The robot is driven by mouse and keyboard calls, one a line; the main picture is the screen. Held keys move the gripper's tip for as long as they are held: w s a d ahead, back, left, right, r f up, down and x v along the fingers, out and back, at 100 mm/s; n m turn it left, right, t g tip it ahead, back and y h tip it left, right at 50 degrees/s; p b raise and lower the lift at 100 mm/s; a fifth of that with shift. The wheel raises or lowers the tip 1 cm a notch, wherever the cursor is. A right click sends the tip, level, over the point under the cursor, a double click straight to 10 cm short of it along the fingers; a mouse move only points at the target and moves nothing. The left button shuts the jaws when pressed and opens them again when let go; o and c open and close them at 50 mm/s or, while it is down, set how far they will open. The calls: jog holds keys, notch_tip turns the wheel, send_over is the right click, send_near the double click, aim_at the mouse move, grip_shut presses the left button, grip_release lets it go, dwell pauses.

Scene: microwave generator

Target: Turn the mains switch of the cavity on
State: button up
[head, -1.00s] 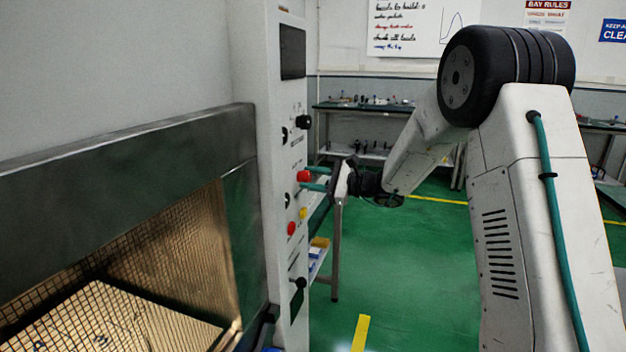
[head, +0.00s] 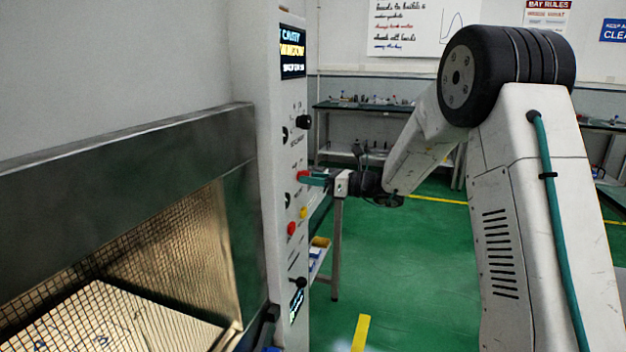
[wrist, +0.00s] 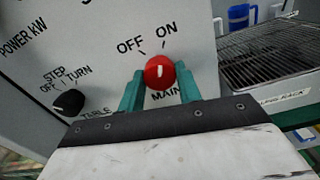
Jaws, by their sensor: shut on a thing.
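The red mains switch (wrist: 160,72) is a round knob on the white control panel (wrist: 105,45), under the words OFF and ON. Its white mark stands near upright in the wrist view and points towards ON. My gripper (wrist: 161,76) is shut on the knob, with one teal finger on each side. In the head view my gripper (head: 318,179) reaches the panel from the right. The red switch (head: 302,175) is partly hidden by the fingers there. The upper display (head: 292,52) is lit with text, and the lower display (head: 297,304) is lit too.
A black STEP/TURN knob (wrist: 69,101) sits left of the switch. A red button (head: 291,228) and a yellow one (head: 303,213) lie below it. The mesh-lined cavity (head: 185,245) is open at left. A wire rack (wrist: 270,60) stands right of the panel.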

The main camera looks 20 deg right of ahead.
jog(key=shift+m, duration=0.6)
jog(key=o, duration=1)
jog(key=v, duration=0.8)
jog(key=shift+a, duration=0.1)
